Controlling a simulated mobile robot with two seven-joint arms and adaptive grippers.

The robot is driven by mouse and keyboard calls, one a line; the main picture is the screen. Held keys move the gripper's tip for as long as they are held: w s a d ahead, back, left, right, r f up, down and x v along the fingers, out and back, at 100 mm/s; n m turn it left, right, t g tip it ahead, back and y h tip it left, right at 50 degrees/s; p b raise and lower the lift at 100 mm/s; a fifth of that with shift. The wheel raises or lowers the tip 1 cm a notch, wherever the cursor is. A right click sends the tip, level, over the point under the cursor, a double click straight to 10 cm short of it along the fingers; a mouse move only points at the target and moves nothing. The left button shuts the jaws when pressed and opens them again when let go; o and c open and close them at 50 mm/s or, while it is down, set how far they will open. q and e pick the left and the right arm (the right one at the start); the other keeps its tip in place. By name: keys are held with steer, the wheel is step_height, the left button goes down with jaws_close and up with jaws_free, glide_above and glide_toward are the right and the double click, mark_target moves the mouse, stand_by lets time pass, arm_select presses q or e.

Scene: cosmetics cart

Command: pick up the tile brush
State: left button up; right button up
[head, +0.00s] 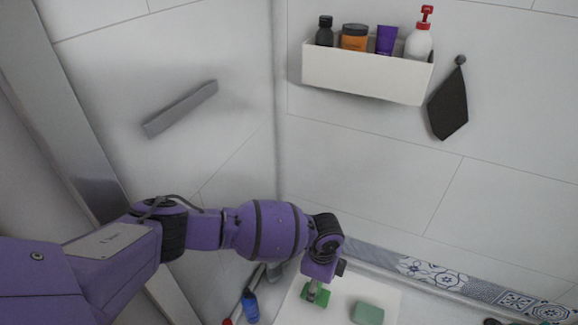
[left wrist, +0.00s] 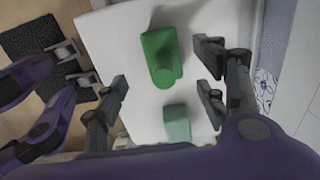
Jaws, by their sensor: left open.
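The green tile brush (left wrist: 160,50) lies on a white surface (left wrist: 112,40), with its rounded handle end toward the camera in the left wrist view. In the head view the brush (head: 321,297) is partly hidden just under my left gripper (head: 322,282). My left gripper (left wrist: 162,92) is open, its fingers wide apart on either side of the brush. No finger visibly touches it. What looks like my right gripper (left wrist: 77,65) shows at the left of the left wrist view, off the white surface; its jaw state is unclear.
A pale green block (head: 367,313) sits close to the brush, also in the left wrist view (left wrist: 177,123). A blue bottle (head: 250,306) stands left of the white surface. A white wall shelf (head: 365,76) with bottles is higher up. A patterned tile strip (head: 430,274) runs behind.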

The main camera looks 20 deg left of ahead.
mark_target(323, 297)
arm_select(q)
step_height(323, 297, down, 2)
steer(key=shift+s+b, duration=0.15)
steer(key=shift+b, duration=0.5)
steer(key=shift+w+f+b, duration=0.25)
steer(key=shift+f+b, duration=0.1)
steer(key=shift+f, duration=0.1)
steer(key=shift+f+b, duration=0.35)
steer(key=shift+b, duration=0.1)
step_height(323, 297, down, 4)
steer(key=b, duration=0.3)
steer(key=shift+w+a+r+b, duration=0.15)
steer(key=shift+b, duration=0.2)
steer(key=shift+r, duration=0.15)
steer(key=shift+c, duration=1.4)
steer(key=c, duration=0.8)
steer(key=shift+c, duration=1.2)
arm_select(e)
step_height(323, 297, down, 6)
steer(key=s+a, duration=0.1)
steer(key=shift+s+f+g, duration=0.2)
steer(key=shift+s+g, duration=0.1)
steer(key=shift+s, duration=0.05)
